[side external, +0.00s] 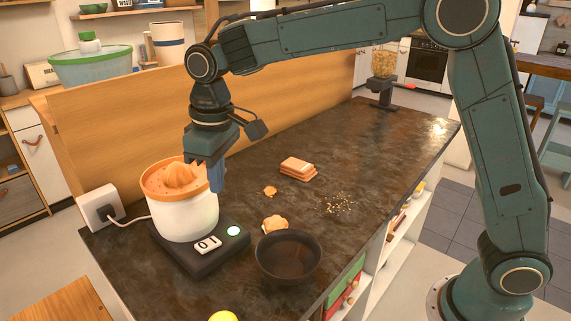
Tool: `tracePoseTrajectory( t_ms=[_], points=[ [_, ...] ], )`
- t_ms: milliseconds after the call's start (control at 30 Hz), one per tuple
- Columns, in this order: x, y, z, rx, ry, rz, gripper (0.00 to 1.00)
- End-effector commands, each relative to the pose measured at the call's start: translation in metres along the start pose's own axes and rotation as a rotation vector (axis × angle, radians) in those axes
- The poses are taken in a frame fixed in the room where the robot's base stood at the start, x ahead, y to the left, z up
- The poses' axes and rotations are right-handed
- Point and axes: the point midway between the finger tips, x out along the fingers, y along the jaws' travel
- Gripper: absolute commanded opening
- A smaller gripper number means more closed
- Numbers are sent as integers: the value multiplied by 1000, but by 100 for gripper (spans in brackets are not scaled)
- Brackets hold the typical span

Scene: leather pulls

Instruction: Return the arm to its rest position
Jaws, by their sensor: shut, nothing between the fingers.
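My arm reaches over the dark counter (350,165) from the right. My gripper (217,183) points down close beside the right side of a white and orange citrus juicer (185,217). Its fingers look shut and nothing shows between them. The juicer's rim hides part of the gripper, and I cannot tell whether they touch.
The juicer stands on a black base (225,250), its cord running to a wall socket (100,208). A dark bowl (288,262), orange peel pieces (274,224), a stack of orange slabs (298,168) and crumbs (338,205) lie to the right. A wooden panel (130,130) rises behind.

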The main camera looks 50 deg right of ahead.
Motion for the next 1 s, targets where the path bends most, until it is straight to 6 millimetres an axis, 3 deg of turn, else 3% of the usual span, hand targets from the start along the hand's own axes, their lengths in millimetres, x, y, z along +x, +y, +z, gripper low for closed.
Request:
tracePoseTrajectory(
  t_ms=[200, 500, 733, 1000],
  points=[
    [-38, 24, 44, 68, 65, 9, 0],
    [-71, 46, 111, 157, 149, 27, 0],
    [-85, 56, 165, 226, 214, 44, 0],
    [-88, 60, 228, 305, 289, 68, 0]
  ],
)
